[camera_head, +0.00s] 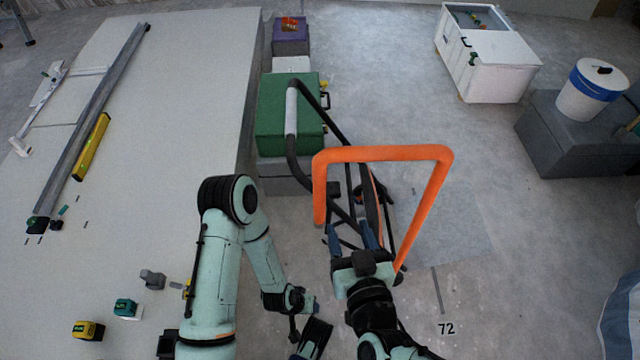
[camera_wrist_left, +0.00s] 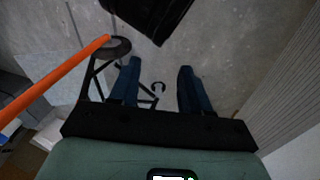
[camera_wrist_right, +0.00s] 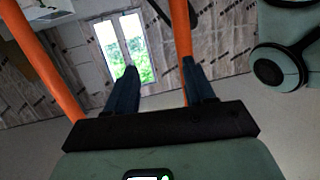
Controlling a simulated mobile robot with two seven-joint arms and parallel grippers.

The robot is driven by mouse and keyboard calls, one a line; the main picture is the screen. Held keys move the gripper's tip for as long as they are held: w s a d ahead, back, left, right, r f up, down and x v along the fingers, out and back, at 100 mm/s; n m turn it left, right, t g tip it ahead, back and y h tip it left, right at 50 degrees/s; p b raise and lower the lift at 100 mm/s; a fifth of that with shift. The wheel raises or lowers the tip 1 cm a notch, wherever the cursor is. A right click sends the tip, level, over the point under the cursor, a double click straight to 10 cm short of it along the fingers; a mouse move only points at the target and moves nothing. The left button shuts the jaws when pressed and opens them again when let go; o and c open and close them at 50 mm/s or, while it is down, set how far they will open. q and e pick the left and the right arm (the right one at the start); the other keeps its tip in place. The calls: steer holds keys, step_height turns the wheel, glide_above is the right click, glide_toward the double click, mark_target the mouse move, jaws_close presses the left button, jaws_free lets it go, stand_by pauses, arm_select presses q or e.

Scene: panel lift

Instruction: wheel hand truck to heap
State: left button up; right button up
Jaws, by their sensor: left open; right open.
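The hand truck has an orange tube handle (camera_head: 385,153) and a dark frame and wheels behind it in the head view. The handle also shows in the left wrist view (camera_wrist_left: 50,82) and as two bars in the right wrist view (camera_wrist_right: 182,30). My right gripper (camera_head: 350,230) is open by the handle's lower part; one bar passes close to its right finger, and I cannot tell whether it lies between the fingers. My left gripper (camera_wrist_left: 160,82) is open and empty, low by the truck, with a wheel (camera_wrist_left: 118,47) beyond it. I cannot tell which thing is the heap.
A long pale table (camera_head: 150,130) fills the left, with a yellow level (camera_head: 91,147) on it. A green box (camera_head: 272,110) stands beside it, near the truck. A white cabinet (camera_head: 490,65) and grey block (camera_head: 570,140) stand at right.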

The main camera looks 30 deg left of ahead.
mark_target(318, 171)
step_height(318, 171, up, 5)
steer(key=s+a+n+t+y+b, duration=0.1)
steer(key=s+y+b, duration=0.1)
steer(key=s+y, duration=0.1)
steer(key=x, duration=1.3)
steer(key=shift+w+a, duration=0.2)
arm_select(q)
steer(key=f, duration=0.1)
steer(key=w+f, duration=0.2)
steer(key=shift+a+f+t, duration=0.15)
steer(key=shift+a+t, duration=0.15)
steer(key=shift+a, duration=0.1)
arm_select(e)
steer(key=shift+r, duration=0.1)
jaws_close()
